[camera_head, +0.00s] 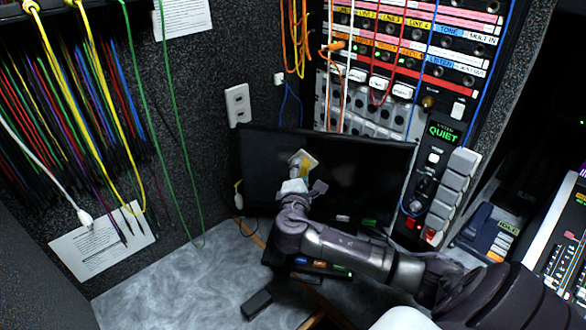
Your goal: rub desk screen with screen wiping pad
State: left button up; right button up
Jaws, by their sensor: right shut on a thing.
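The desk screen (371,175) is a black, dark-faced monitor standing on the grey desk against the back wall. My right arm comes in from the lower right and reaches up in front of the screen's left half. My right gripper (302,176) is shut on a small pale pad with a yellowish part, which I take for the screen wiping pad (303,158). The pad shows against the upper left part of the screen; I cannot tell whether it touches the glass. My arm hides part of the screen's lower edge. My left gripper is not in view.
A small black box (257,304) lies on the desk (170,290). A patch panel (415,50) with hanging cables rises behind the screen. A QUIET-lit panel (443,132) and a phone (487,233) stand to the right. The left desk is mostly clear.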

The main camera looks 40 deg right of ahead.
aim_at(316, 166)
jog(key=shift+s+d+p, duration=0.4)
jog(key=shift+s+d, duration=0.25)
jog(key=shift+s, duration=0.2)
jog(key=shift+s+d+p, duration=0.35)
jog(key=shift+s+d, duration=0.3)
jog(key=shift+s, duration=0.15)
jog(key=shift+s+d+p, duration=0.35)
jog(key=shift+s+d, duration=0.6)
jog(key=shift+s, duration=0.1)
jog(key=shift+w+a, duration=0.4)
jog(key=shift+w, duration=0.1)
jog(key=shift+w+a+b, duration=0.2)
jog(key=shift+w+a, duration=0.8)
jog(key=shift+w, duration=0.15)
jog(key=shift+w+a+b, duration=0.2)
jog(key=shift+w+a, duration=0.75)
jog(key=shift+w, duration=0.2)
jog(key=shift+w+a+b, duration=0.45)
jog(key=shift+w+a, duration=0.65)
jog(key=shift+w, duration=0.3)
jog(key=shift+w+a+b, duration=0.45)
jog(key=shift+w+a, duration=0.65)
jog(key=shift+w, duration=0.25)
jog(key=shift+s, duration=0.1)
